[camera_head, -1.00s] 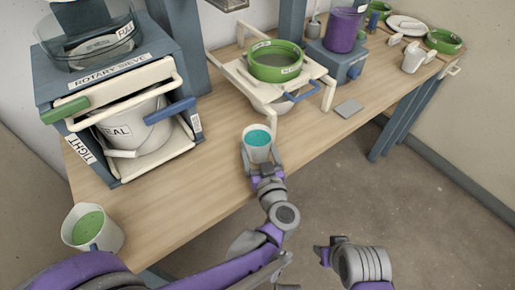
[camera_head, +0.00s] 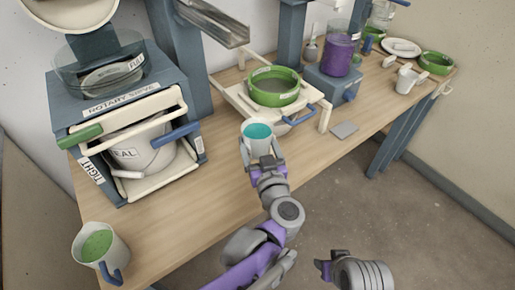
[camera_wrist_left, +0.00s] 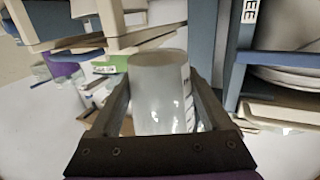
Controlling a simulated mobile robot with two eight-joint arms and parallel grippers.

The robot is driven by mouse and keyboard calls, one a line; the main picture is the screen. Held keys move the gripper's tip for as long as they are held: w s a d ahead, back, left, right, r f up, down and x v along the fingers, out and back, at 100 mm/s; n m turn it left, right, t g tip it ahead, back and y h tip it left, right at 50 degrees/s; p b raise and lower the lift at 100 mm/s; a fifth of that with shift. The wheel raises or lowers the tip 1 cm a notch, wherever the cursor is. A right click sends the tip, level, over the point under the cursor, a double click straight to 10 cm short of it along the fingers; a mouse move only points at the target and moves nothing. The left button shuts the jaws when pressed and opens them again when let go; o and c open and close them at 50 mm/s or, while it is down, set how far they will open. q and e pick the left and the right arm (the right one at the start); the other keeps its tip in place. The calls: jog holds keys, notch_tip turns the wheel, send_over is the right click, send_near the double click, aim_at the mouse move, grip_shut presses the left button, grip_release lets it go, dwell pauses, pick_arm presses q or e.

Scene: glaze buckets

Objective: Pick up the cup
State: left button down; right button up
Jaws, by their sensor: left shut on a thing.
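The white cup (camera_head: 256,146) with teal glaze inside is upright, in front of the green sieve stand in the head view. My left gripper (camera_head: 262,158) is shut on it, a finger on each side. In the left wrist view the cup (camera_wrist_left: 158,92) fills the space between the two fingers, with dark lettering on its right side. It looks raised off the bench, but its base is hidden. My right gripper (camera_head: 324,269) is low in the head view, apart from the bench and partly shown; its jaws are unclear.
A jug of green glaze (camera_head: 99,248) stands at the bench's near left. A rotary sieve cabinet (camera_head: 119,98) holds a bucket at left. A green sieve (camera_head: 274,88) on a cream stand is behind the cup.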

aim_at(257, 127)
pick_arm(q)
jog(key=shift+r+p, duration=0.65)
jog(key=shift+r, duration=2.15)
